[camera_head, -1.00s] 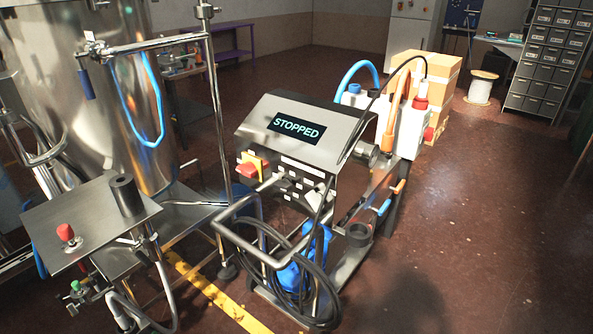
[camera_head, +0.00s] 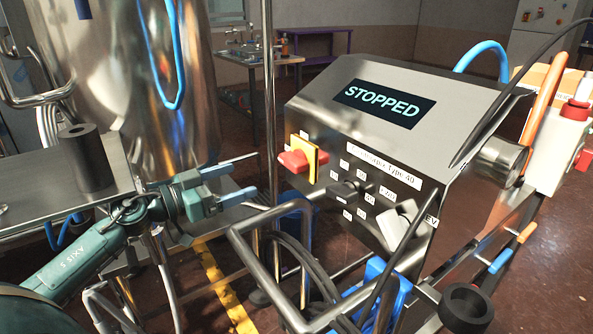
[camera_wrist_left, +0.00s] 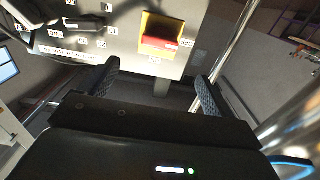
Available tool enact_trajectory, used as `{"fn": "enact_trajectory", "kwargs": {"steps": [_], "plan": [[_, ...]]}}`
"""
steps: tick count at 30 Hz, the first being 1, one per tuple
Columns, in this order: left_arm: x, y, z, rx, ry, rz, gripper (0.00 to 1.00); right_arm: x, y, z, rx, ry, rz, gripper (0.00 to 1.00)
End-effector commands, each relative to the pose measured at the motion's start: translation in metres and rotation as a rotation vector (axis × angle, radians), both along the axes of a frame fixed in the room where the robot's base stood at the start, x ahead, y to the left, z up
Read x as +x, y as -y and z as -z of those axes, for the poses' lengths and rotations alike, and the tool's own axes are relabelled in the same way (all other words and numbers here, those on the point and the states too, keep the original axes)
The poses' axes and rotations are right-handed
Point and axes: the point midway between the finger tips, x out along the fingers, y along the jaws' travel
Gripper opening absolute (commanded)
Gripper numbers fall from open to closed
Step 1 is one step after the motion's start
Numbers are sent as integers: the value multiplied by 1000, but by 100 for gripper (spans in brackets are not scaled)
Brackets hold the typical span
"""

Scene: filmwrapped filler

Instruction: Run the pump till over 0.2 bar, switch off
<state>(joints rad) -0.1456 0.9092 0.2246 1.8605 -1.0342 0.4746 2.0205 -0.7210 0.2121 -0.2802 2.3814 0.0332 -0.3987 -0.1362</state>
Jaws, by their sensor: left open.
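The pump (camera_head: 400,110) is a steel cabinet on a cart, and its display (camera_head: 384,105) reads STOPPED. A red switch on a yellow plate (camera_head: 301,158) sits on the left of its front panel. The panel also has a black knob (camera_head: 343,189) and a grey one (camera_head: 398,224) among small white labels. My left gripper (camera_head: 236,184) is open and empty, left of and a little below the red switch, apart from it. In the left wrist view the red switch (camera_wrist_left: 158,42) shows beyond the open fingers (camera_wrist_left: 160,92). My right gripper is not in view.
The cart's bent steel handle (camera_head: 262,268) and dark cables stand in front of the panel. A steel tank (camera_head: 140,80) is behind the left arm. A steel shelf with a black cylinder (camera_head: 88,158) is at left. A white box with a red cap (camera_head: 562,148) stands right.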

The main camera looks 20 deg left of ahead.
Motion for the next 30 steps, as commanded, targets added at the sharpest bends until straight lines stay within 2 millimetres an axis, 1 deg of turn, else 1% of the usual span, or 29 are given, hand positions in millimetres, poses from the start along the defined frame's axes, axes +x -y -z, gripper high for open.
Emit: {"fn": "enact_trajectory", "kwargs": {"steps": [5, 8, 24, 30], "plan": [[9, 4, -1, -1, -5, 4, 89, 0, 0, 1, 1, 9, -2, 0], [19, 9, -2, -1, -3, 3, 89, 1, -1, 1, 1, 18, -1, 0], [91, 53, -1, -3, -3, 3, 89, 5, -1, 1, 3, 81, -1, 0], [109, 63, 0, -4, -5, 3, 89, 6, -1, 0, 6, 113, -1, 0]]}}
